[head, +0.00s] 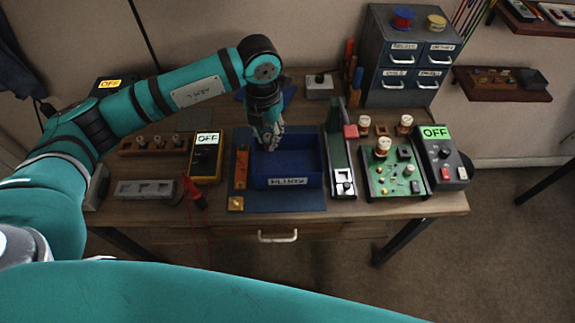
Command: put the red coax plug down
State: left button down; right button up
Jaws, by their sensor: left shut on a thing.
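My left gripper (268,143) points down over the back left part of a blue open bin (290,183) with a white label on its front. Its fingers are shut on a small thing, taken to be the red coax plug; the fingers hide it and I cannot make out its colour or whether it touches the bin. My right gripper is not in view.
Left of the bin are a yellow meter (206,158) reading OFF, a red probe (194,191) and a grey slotted block (146,190). Right are a dark green stand (339,150), a green circuit board (394,178) with knobs, and a dark box (440,160) reading OFF. A drawer cabinet (372,60) stands behind.

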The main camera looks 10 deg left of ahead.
pick_arm(q)
jog(key=w+f+n, duration=0.1)
jog(key=n, duration=0.4)
jog(key=n+p, duration=0.1)
jog(key=p, duration=0.1)
send_over(273, 169)
notch_tip(273, 169, down, 6)
jog(key=shift+r, duration=0.15)
notch_tip(273, 169, down, 4)
jog(key=shift+f+p, duration=0.2)
jog(key=shift+p, duration=0.25)
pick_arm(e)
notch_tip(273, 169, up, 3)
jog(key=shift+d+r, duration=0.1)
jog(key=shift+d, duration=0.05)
pick_arm(q)
jog(key=shift+f, duration=0.2)
jog(key=c, duration=1.6)
grip_release()
jog(key=o, duration=0.3)
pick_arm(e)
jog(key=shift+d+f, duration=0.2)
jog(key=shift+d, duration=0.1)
